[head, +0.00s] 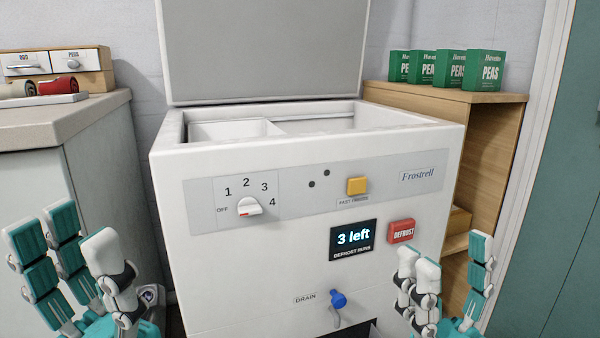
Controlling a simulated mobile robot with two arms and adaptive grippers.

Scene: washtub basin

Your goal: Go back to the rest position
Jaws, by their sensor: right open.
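My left gripper (85,265) is at the lower left, with its teal and white fingers spread open and nothing between them. My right gripper (450,285) is at the lower right, fingers up and apart, empty, in front of the freezer's lower right side. The white chest freezer (300,255) stands between them with its lid (265,50) raised. A blue drain tap (338,300) is low on the front.
A counter (60,120) at the left holds rolled red and cream items (55,87) and small drawers (52,62). A wooden shelf (450,95) at the right carries several green pea boxes (487,70). A teal door (560,200) is at the far right.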

